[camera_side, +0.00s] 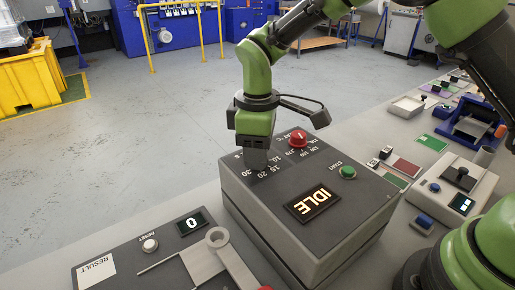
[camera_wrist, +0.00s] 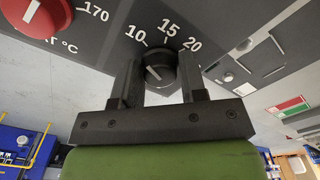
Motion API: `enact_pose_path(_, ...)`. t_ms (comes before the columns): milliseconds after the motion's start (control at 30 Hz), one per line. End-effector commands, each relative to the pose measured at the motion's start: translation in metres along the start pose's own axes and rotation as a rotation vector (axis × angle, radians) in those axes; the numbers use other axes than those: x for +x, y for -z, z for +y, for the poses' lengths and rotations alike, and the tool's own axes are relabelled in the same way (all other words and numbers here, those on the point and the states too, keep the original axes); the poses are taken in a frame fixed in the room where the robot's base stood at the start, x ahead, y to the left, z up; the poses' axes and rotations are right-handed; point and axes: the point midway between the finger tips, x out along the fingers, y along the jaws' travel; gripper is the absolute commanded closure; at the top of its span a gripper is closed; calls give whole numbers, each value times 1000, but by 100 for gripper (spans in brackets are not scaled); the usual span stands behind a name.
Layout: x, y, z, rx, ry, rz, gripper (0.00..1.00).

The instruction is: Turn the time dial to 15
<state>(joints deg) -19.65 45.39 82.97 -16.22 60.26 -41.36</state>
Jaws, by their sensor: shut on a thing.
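The time dial (camera_wrist: 162,63) is a small round black knob with a short white mark on its face. In the wrist view the numbers 10, 15 and 20 (camera_wrist: 170,32) are printed around its upper side. The mark sits left of the knob's middle; I cannot tell surely which number it points at. My gripper (camera_wrist: 159,72) has one finger on each side of the dial and is shut on it. In the side view my gripper (camera_side: 256,158) points down onto the dark control box (camera_side: 345,222) and hides the dial.
A red knob (camera_side: 298,139) with temperature numbers stands close to my gripper. A green START button (camera_side: 348,172) and a display (camera_side: 312,203) reading IDLE are on the same panel. A RESULT panel (camera_side: 130,262) with a display showing 0 lies at the front left.

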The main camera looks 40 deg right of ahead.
Motion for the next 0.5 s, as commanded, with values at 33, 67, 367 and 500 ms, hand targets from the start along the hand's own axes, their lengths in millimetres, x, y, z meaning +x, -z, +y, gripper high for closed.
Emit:
enact_pose_path(33,0,0,0,6,1,0,85)
enact_pose_path(67,0,0,0,10,1,0,85)
enact_pose_path(367,0,0,0,144,2,-1,85)
enact_pose_path(500,0,0,0,255,1,-1,85)
